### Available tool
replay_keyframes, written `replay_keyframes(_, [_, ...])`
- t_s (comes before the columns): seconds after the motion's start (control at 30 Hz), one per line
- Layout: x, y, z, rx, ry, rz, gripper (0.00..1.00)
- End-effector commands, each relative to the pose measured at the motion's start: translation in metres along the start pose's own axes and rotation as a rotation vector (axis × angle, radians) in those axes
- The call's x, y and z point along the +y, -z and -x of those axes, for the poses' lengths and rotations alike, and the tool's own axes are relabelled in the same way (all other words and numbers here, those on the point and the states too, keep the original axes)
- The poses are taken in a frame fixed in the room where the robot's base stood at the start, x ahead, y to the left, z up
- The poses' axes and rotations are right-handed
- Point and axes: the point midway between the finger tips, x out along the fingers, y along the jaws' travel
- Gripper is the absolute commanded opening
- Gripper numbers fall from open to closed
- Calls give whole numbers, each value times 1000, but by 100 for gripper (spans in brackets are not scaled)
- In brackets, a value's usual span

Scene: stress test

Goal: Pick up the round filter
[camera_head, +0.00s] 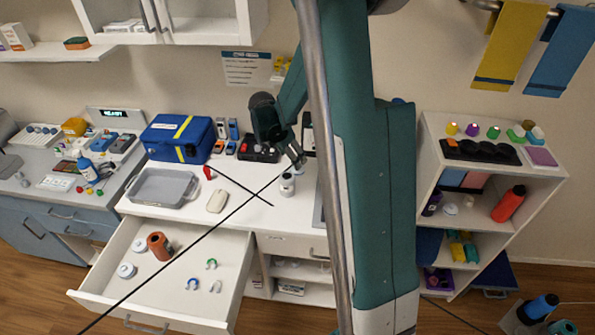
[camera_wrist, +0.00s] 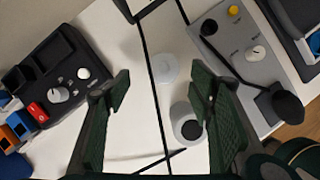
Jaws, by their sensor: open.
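My gripper (camera_head: 295,155) is over the white counter near its back, left of my arm. In the wrist view my gripper (camera_wrist: 161,88) is open, its two dark green fingers wide apart with nothing between them. A pale round disc (camera_wrist: 165,68) lies flat on the counter beyond the fingertips, roughly between them in the picture. It looks like the round filter, but I cannot be sure. A white cylinder with a dark round top (camera_wrist: 188,122) stands close by, near the right finger; it also shows in the head view (camera_head: 287,186).
A black device with knobs (camera_wrist: 62,85) is on the left and a grey device (camera_wrist: 240,55) on the right in the wrist view. A grey tray (camera_head: 162,187) and blue case (camera_head: 180,138) stand left. The open drawer (camera_head: 180,262) holds several small things.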

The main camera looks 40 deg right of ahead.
Motion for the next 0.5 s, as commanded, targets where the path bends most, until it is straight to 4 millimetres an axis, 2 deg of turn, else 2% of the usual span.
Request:
replay_keyframes(0.27, [0,0,0,0,0,0,54])
replay_keyframes(0.5, [0,0,-14,0,0,-1,54])
